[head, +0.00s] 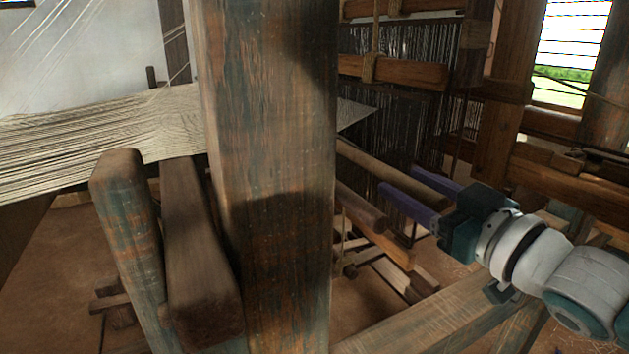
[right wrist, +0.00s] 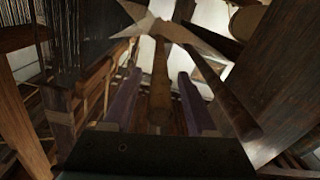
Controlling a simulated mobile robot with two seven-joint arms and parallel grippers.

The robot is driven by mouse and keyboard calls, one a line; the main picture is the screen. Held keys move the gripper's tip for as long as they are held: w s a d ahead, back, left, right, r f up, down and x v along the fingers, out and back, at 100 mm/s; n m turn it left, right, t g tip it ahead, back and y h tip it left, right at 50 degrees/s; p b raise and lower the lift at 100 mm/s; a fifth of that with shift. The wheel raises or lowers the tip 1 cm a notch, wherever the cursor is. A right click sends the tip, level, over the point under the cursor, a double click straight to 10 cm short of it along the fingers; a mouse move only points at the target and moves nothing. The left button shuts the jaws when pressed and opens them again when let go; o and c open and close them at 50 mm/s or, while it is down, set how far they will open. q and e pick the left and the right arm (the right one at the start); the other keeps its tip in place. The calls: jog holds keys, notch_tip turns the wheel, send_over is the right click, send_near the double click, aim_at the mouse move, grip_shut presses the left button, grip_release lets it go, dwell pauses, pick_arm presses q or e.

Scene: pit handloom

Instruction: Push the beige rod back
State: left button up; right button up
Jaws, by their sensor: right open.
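The beige rod (head: 385,167) is a smooth light-brown bar right of the big post in the head view. It slopes from behind the post down toward my right gripper (head: 397,178). My right gripper is open, with its two purple fingers on either side of the rod's near end. In the right wrist view, the rod (right wrist: 160,82) stands in the gap between the fingers of my gripper (right wrist: 158,75). Gaps show on both sides, and the fingers do not close on it. The rod's far part is hidden behind the post in the head view. My left gripper is out of view.
A thick weathered post (head: 270,180) fills the middle of the head view. A darker bar (head: 360,207) runs close beside the gripper's left finger. Dark hanging heddles (head: 400,100) stand behind. Pale warp threads (head: 90,140) stretch at left. A lower beam (head: 430,315) crosses in front.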

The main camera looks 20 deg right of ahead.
grip_shut()
dwell(1.3)
